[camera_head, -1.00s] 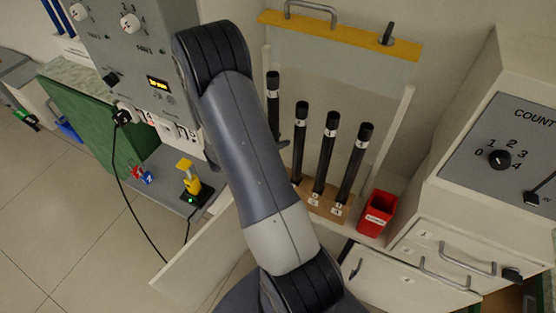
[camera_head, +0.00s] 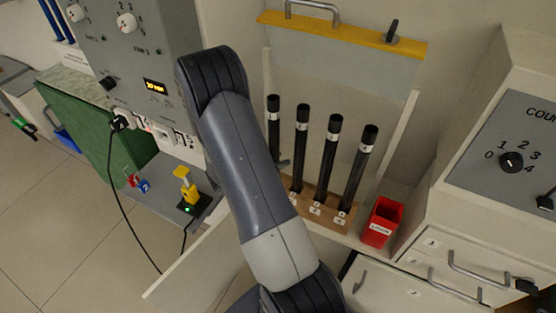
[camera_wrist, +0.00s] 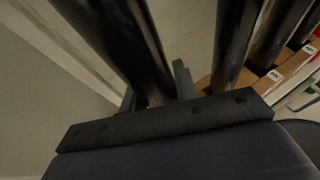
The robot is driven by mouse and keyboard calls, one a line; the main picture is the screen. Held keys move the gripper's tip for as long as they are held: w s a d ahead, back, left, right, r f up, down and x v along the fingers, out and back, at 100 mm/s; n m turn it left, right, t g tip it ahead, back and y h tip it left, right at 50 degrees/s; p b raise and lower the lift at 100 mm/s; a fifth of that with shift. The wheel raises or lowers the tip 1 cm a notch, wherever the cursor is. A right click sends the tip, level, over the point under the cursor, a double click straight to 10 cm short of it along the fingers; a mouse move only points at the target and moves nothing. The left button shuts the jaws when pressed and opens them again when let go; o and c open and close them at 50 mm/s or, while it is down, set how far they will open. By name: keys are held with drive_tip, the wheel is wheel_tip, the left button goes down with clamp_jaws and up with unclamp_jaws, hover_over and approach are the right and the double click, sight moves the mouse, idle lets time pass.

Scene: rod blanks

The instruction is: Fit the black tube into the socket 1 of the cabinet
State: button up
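Several black tubes with pale label bands stand in a row in the open cabinet. The leftmost black tube (camera_head: 274,130) stands upright, its top about level with the others. My gripper (camera_wrist: 157,92) has one finger on each side of this tube (camera_wrist: 125,40) and is shut on it. In the head view my arm hides the gripper and the tube's lower end, except for a small dark tip beside the tube. The wooden socket block (camera_head: 329,215) holds the other tubes, with small number tags on its front. Socket 1 is hidden behind my arm.
A red bin (camera_head: 382,222) stands right of the block. A raised panel with a yellow edge (camera_head: 340,33) is above the tubes. Cabinet side walls flank the row. A grey control box (camera_head: 135,60) and a yellow-topped device (camera_head: 187,190) are at left.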

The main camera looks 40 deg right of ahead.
sight(278, 151)
drive_tip(key=o, duration=0.4)
drive_tip(key=shift+r, duration=0.1)
drive_tip(key=shift+r+p, duration=0.15)
drive_tip(key=shift+p, duration=0.15)
drive_tip(key=b+v, duration=0.1)
drive_tip(key=v, duration=1.1)
drive_tip(key=x, duration=0.3)
drive_tip(key=r+p+x, duration=0.1)
drive_tip(key=x, duration=0.3)
drive_tip(key=r+p+x, duration=0.1)
drive_tip(key=x, duration=0.3)
drive_tip(key=shift+d, duration=0.45)
drive_tip(key=shift+r+p, duration=0.5)
